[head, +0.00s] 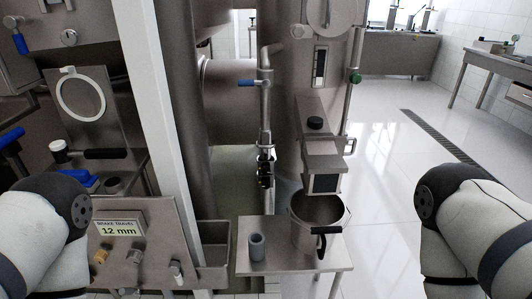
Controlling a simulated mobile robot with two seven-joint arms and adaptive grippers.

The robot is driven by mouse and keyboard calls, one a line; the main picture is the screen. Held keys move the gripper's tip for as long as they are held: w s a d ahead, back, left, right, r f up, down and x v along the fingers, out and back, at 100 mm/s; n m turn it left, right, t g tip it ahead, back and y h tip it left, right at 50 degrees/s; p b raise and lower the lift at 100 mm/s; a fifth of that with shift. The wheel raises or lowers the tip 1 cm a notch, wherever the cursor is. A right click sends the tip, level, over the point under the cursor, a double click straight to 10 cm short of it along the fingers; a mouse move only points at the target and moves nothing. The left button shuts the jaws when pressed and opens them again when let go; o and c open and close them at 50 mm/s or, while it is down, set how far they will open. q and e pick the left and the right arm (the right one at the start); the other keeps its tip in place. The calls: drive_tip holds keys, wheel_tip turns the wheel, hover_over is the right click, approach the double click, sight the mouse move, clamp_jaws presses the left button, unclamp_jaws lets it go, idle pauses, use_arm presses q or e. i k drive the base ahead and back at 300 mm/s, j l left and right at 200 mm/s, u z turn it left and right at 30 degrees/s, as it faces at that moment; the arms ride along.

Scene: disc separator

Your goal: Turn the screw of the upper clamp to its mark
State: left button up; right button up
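I cannot pick out with certainty the upper clamp, its screw or its mark in the head view. The machine's steel column with pipes and fittings fills the middle. A black round knob (315,123) sits on top of a sloping steel box in front of it. A steel panel at lower left carries a sign reading "BRAKE TRAVEL 12 mm" (119,229) and small fittings below it. My arms come in at the lower left and lower right, but neither gripper is in view.
A small steel table (282,264) holds a grey cup (256,246) and a steel pot (313,224) with a black handle. A blue-handled valve (247,83) and a green knob (355,77) sit on pipes. White floor at right is open, with a drain grate (440,138).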

sight(265, 170)
drive_tip(key=i+l+z, duration=0.2)
drive_tip(key=i+l, duration=0.15)
drive_tip(key=l, duration=0.25)
drive_tip(key=i+l+z, duration=0.25)
drive_tip(key=i+l, duration=0.15)
drive_tip(key=l, duration=0.1)
